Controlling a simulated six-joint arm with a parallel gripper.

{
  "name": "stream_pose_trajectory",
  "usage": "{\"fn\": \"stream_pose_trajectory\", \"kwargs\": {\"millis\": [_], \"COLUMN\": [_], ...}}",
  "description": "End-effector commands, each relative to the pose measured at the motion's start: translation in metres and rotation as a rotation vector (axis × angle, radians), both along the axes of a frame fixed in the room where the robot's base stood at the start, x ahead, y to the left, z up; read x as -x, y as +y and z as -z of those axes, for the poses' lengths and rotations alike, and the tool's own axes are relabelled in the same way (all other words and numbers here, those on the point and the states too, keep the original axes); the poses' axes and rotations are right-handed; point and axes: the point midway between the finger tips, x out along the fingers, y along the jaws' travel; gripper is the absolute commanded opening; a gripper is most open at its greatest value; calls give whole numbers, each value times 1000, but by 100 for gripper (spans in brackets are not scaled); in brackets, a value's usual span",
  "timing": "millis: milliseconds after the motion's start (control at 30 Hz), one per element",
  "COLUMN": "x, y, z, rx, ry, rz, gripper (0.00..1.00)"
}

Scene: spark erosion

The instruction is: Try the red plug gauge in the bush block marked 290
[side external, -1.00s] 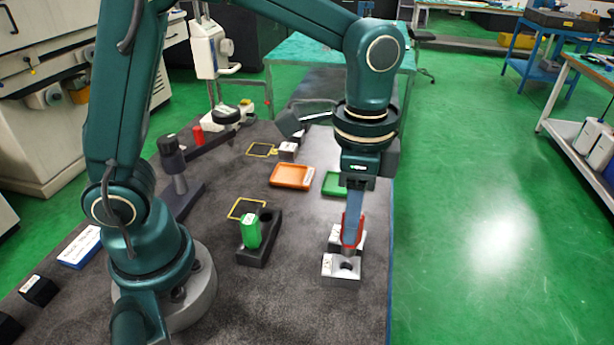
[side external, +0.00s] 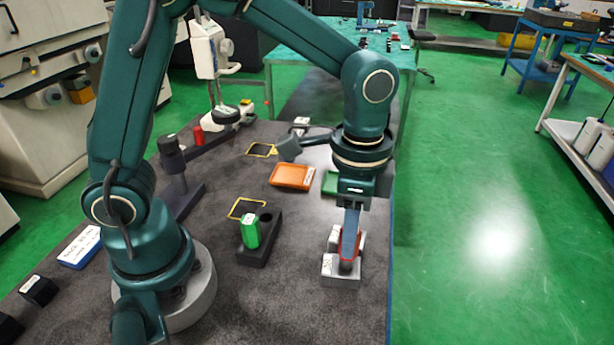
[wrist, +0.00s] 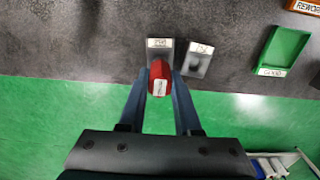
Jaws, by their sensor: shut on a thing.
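The red plug gauge (wrist: 160,82) is held between the two fingers of my gripper (wrist: 160,92), with a white label facing the wrist camera. The side view also shows the gauge (side external: 346,266) low between the fingers (side external: 348,256), at the top of the front grey bush block (side external: 340,281). That block (wrist: 154,52) carries a small label that appears to read 290. The gauge and fingers hide its bore, so I cannot tell how far the gauge is in. A second grey block (wrist: 197,62) stands just beside it, behind it in the side view.
A green tray (wrist: 284,47) and an orange tray (side external: 290,177) lie farther back. A black holder (side external: 256,255) with a green gauge (side external: 250,232) stands to the left. The mat's right edge is close to the blocks.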

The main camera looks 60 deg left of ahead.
Motion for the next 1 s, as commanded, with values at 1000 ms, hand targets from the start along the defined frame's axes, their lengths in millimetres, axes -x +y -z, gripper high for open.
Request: {"fn": "stream_pose_trajectory", "kwargs": {"millis": [1000], "x": [0], "y": [0], "z": [8], "rx": [1], "ry": [-1], "rz": [0], "gripper": [0]}}
